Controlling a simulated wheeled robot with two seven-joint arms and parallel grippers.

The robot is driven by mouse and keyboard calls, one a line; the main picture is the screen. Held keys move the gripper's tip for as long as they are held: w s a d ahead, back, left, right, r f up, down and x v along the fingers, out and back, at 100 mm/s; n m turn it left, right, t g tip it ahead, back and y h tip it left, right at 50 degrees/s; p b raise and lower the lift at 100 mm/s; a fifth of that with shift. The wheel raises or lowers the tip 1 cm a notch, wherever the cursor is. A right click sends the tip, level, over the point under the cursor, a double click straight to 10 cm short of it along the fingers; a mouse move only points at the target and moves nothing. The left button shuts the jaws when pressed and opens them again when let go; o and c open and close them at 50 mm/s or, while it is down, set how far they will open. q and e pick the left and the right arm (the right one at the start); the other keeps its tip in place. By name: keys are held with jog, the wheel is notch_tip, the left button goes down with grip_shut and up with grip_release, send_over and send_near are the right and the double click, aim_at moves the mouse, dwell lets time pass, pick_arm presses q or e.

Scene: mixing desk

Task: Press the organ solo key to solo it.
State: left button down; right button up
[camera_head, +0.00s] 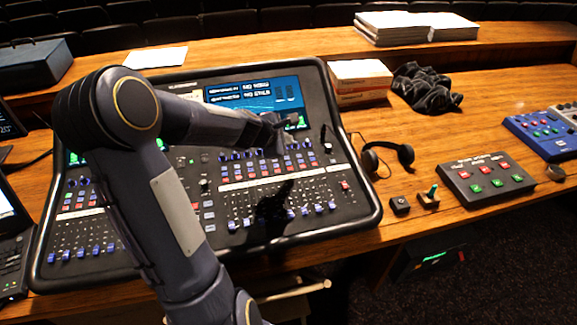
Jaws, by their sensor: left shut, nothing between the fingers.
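The mixing desk (343,170) lies on the wooden table, with rows of small blue and red keys and blue-capped faders. A row of keys (300,160) runs across its right half. The labels are too small to read, so I cannot tell which key is the organ solo key. My left arm hides much of the desk's middle and left. My right gripper is not in view.
A paper box (360,80) and black cloth (426,88) are behind. A blue unit (540,135) stands far right.

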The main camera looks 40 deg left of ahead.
pick_arm(q)
jog(key=f+b, duration=0.3)
jog(key=f, duration=0.1)
jog(key=f+b, duration=0.2)
jog(key=f, duration=0.1)
jog(key=shift+w+a+b, duration=0.25)
jog(key=shift+a+b, duration=0.05)
jog(key=shift+b, duration=0.05)
dwell(1.5)
jog(key=shift+f+b, duration=0.4)
jog(key=shift+b, duration=0.05)
jog(key=shift+f, duration=0.25)
dwell(0.4)
jog(key=shift+r+p, duration=0.35)
jog(key=shift+r, duration=0.35)
jog(key=r+p, duration=0.4)
jog(key=r, duration=0.1)
jog(key=shift+s+d, duration=0.2)
jog(key=shift+d, duration=0.05)
